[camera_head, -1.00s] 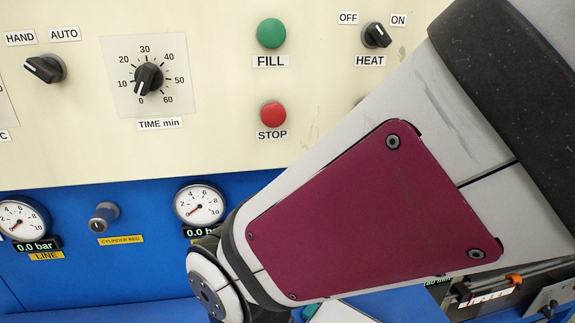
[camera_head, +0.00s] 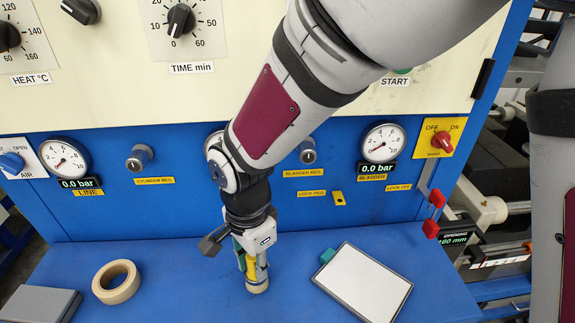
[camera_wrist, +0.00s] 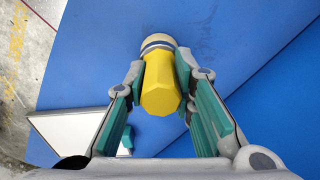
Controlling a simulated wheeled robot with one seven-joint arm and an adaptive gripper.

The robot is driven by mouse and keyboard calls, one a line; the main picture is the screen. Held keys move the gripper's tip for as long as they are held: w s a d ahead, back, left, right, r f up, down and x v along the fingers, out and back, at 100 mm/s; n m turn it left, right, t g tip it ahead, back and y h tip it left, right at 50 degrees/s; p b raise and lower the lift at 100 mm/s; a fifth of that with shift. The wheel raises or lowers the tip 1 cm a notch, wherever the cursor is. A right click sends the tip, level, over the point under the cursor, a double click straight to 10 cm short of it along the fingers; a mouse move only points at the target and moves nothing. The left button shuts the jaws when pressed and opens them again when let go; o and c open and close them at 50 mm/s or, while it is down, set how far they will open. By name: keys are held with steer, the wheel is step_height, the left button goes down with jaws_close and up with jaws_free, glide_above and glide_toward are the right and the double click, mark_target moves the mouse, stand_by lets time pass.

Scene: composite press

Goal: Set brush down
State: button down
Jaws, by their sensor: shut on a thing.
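The brush has a yellow handle and a pale round lower end (camera_head: 257,286). It hangs below my gripper (camera_head: 252,258), roughly upright over the blue shelf (camera_head: 200,285) of the press. In the wrist view the brush (camera_wrist: 161,88) shows its yellow faceted handle between the teal finger pads of my gripper (camera_wrist: 162,72), which is shut on it. Its far end with a dark band points to the shelf. I cannot tell whether that end touches the shelf.
A tape roll (camera_head: 117,282) and a grey box (camera_head: 40,304) lie on the left of the shelf. A white-topped panel (camera_head: 362,285) lies on the right, with a small teal item (camera_head: 327,256) at its corner. Gauges and knobs line the panel behind. Bare shelf surrounds the brush.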

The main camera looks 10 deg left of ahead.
steer(key=shift+f, duration=0.15)
steer(key=c, duration=1.4)
jaws_free()
steer(key=shift+o, duration=0.2)
step_height(320, 180, up, 11)
steer(key=shift+r+b, duration=0.1)
steer(key=shift+b, duration=0.2)
steer(key=shift+d+r, duration=0.15)
steer(key=shift+r, duration=0.4)
steer(key=s+d+r+n+t, duration=0.2)
steer(key=d, duration=0.8)
steer(key=s+d+r+n+t, duration=0.1)
steer(key=s+d+r+n, duration=0.1)
steer(key=d, duration=0.8)
steer(key=s+d+r+n+t, duration=0.2)
steer(key=d+r+n, duration=0.2)
steer(key=d, duration=0.6)
steer(key=shift+d+t, duration=0.15)
steer(key=shift+t, duration=0.15)
